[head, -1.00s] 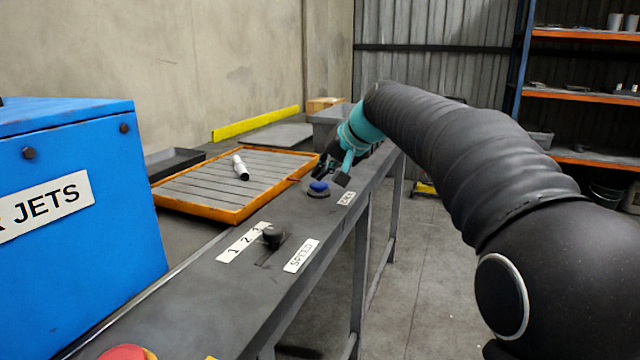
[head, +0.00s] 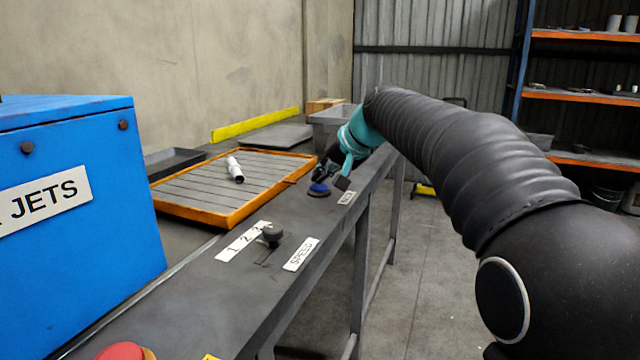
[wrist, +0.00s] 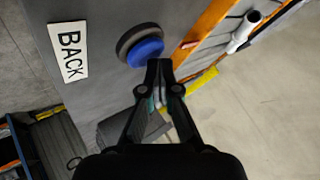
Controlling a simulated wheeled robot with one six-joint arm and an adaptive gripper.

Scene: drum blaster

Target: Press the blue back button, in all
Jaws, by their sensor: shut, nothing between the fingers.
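The blue back button (head: 319,188) sits on a dark round base on the grey bench top, beside a white label (head: 346,197). In the wrist view the button (wrist: 145,51) is a blue dome, and the label (wrist: 69,52) reads "BACK". My gripper (head: 322,175) is shut and empty, right at the button. In the wrist view my gripper's fingertips (wrist: 159,64) are together and overlap the button's near edge. I cannot tell whether they touch it.
A lever (head: 272,234) stands between a "1 2 3" label and a "SPEED" label. An orange-rimmed tray (head: 232,221) holds a white cylinder (head: 235,169). A blue box (head: 80,240) stands at left, and a red button (head: 122,351) is in front.

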